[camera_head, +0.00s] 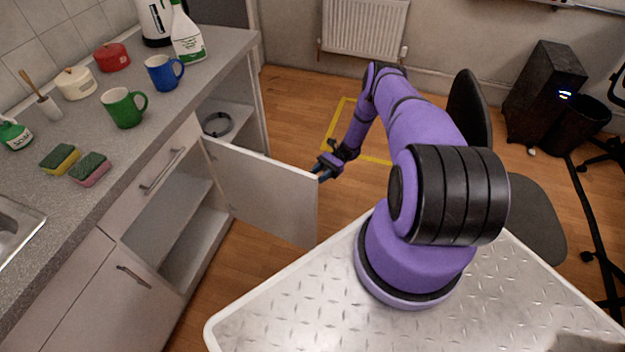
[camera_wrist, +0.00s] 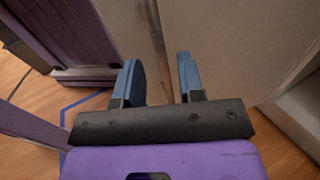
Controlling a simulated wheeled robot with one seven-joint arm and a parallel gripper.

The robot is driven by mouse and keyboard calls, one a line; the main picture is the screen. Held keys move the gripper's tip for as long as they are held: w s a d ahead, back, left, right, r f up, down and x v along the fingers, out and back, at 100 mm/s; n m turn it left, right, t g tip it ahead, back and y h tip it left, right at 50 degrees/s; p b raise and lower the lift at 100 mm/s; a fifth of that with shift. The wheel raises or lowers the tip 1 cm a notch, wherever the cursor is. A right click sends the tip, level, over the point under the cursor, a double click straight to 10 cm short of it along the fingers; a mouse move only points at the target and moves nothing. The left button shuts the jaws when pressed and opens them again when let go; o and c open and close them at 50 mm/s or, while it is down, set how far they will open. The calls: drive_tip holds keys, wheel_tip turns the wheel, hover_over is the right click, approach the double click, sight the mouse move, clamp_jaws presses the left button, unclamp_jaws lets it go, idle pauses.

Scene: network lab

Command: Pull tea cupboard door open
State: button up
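A pale cupboard door (camera_head: 262,190) under the worktop stands swung out wide from the cabinet front, its free edge toward my arm. The open cupboard (camera_head: 165,222) to its left shows bare shelves. My gripper (camera_head: 322,172) is at the top of the door's free edge. In the wrist view, my gripper's two blue fingers (camera_wrist: 163,80) are apart. The door edge (camera_wrist: 158,40) runs up between them, with the pale panel (camera_wrist: 220,45) to the right. I cannot tell whether a finger touches the door.
Another open compartment beyond the door holds a dark ring-shaped item (camera_head: 217,124). Mugs, pots, sponges and a spray bottle (camera_head: 187,38) stand on the worktop (camera_head: 215,62). A dark chair (camera_head: 470,105) stands behind my arm. Wooden floor (camera_head: 290,110) is clear beyond the door.

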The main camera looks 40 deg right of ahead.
drive_tip(key=w+d, duration=0.1)
drive_tip(key=d, duration=0.5)
drive_tip(key=shift+d, duration=0.4)
